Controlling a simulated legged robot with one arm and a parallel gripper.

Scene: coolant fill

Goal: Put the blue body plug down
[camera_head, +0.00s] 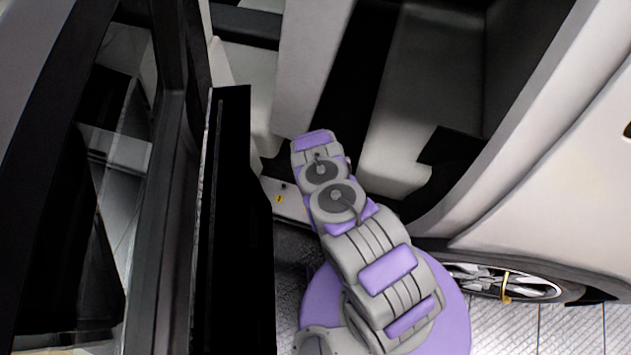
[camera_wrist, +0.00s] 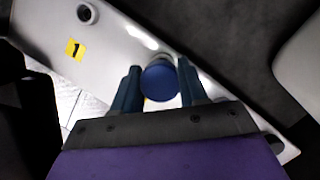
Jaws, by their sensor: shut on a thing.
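The blue body plug (camera_wrist: 160,83) is a round blue cap seen from above in the wrist view. It sits between the two dark teal fingers of my gripper (camera_wrist: 160,88), which are shut on it. The plug is over the white sill panel (camera_wrist: 140,48); I cannot tell whether it touches the panel. A dark round hole (camera_wrist: 86,13) and a yellow label (camera_wrist: 74,49) marked 1 are on the panel at the upper left. In the head view my arm hides the gripper and the plug; the panel's label (camera_head: 279,199) shows left of the arm.
In the head view an open car door (camera_head: 235,220) stands close on the left of my arm. The car body (camera_head: 560,150) and a wheel (camera_head: 500,283) are on the right. The cabin (camera_head: 400,100) opens ahead. Another dark hole (camera_wrist: 275,143) shows at the panel's lower right.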

